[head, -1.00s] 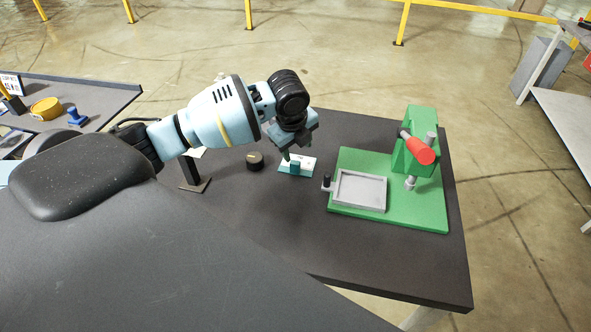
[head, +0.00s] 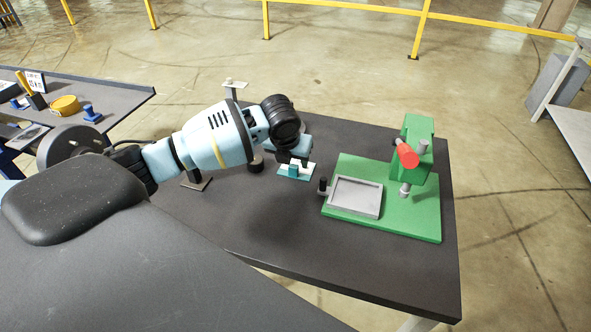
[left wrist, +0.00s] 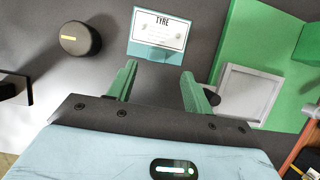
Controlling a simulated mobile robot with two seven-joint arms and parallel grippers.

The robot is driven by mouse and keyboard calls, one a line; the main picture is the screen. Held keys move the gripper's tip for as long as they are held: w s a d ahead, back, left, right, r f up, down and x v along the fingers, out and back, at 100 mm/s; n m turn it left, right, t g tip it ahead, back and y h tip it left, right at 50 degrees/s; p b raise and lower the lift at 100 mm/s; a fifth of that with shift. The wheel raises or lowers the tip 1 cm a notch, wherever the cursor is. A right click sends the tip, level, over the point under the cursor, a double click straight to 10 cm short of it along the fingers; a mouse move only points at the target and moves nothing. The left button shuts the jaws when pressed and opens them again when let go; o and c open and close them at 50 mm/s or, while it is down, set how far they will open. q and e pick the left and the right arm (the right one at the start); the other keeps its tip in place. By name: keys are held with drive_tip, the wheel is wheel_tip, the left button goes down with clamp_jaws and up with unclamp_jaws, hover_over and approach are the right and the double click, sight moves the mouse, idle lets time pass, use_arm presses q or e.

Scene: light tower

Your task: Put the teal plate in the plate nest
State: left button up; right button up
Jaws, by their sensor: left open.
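The teal plate (head: 284,173) lies on the dark table in the head view, with a white label and a raised teal part. In the left wrist view the plate (left wrist: 146,49) shows the word TYRE, just beyond my fingertips. My left gripper (left wrist: 158,72) is open and empty, its two green fingers apart in front of the plate's near edge. In the head view the left gripper (head: 294,157) is over the plate's far side, fingertips mostly hidden. The plate nest, a shallow grey tray (head: 355,209), is empty on the green base; it also shows in the left wrist view (left wrist: 262,74). My right gripper is not in view.
A green press (head: 418,150) with a red handle stands behind the nest. A small black knob (head: 323,185) is at the nest's left. A black round thing (head: 256,164) and a dark stand (head: 196,181) are left of the plate. The front table area is clear.

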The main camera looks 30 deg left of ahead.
sight(294, 165)
use_arm(q)
drive_tip(key=shift+a+x, duration=0.15)
drive_tip(key=shift+x, duration=1.5)
drive_tip(key=shift+a+x, duration=0.15)
drive_tip(key=shift+x, duration=1.55)
drive_tip(key=shift+w+r, duration=0.1)
drive_tip(key=shift+c, duration=0.3)
clamp_jaws()
drive_tip(key=shift+r, duration=0.1)
drive_tip(key=shift+r, duration=0.45)
drive_tip(key=v, duration=0.2)
drive_tip(key=shift+r, duration=0.4)
drive_tip(key=s+d, duration=0.1)
drive_tip(key=s, duration=0.4)
drive_tip(key=s+d+r, duration=0.1)
drive_tip(key=s, duration=0.4)
drive_tip(key=s+d, duration=0.1)
drive_tip(key=s, duration=0.4)
drive_tip(key=shift+d+r+p, duration=0.15)
drive_tip(key=shift+d+p, duration=0.15)
drive_tip(key=shift+d, duration=0.05)
